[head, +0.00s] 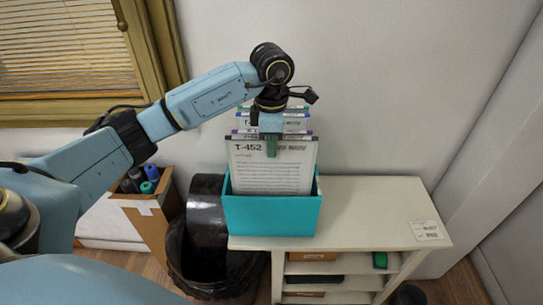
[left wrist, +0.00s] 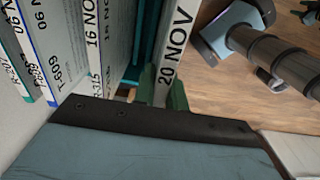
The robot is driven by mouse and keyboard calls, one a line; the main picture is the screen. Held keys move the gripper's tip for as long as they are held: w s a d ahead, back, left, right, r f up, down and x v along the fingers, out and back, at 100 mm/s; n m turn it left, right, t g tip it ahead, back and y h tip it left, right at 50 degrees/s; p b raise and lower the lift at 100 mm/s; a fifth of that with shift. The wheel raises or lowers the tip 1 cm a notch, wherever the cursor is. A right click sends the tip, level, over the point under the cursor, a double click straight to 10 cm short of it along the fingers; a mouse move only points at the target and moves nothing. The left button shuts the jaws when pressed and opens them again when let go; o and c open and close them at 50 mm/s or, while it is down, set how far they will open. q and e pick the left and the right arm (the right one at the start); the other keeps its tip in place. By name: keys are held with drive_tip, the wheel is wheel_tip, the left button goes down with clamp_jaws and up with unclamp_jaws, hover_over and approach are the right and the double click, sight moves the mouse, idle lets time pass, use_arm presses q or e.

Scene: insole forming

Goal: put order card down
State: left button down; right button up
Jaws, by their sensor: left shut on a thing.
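My left gripper (head: 271,143) is shut on the top edge of the order card (head: 270,168), a white sheet headed T-452. The card stands upright at the front of the teal box (head: 270,216), its lower part hidden behind the box's front wall. In the left wrist view the green fingers (left wrist: 168,98) close around a card edge marked 20 NOV (left wrist: 174,45). I cannot tell whether the card's bottom touches the box floor. My right gripper is not in view.
Other cards (head: 298,122) with coloured edges stand behind the held card. The box sits on a cream shelf unit (head: 370,212), whose top is clear to the right except for a small label (head: 429,230). A black bin (head: 205,262) and a wooden box with rolls (head: 152,213) stand to the left.

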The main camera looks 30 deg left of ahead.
use_arm(q)
drive_tip(key=shift+f, duration=2.25)
drive_tip(key=c, duration=1.4)
unclamp_jaws()
drive_tip(key=shift+c, duration=0.2)
wheel_tip(320, 180, up, 12)
drive_tip(key=shift+r+b, duration=0.1)
drive_tip(key=shift+b, duration=0.25)
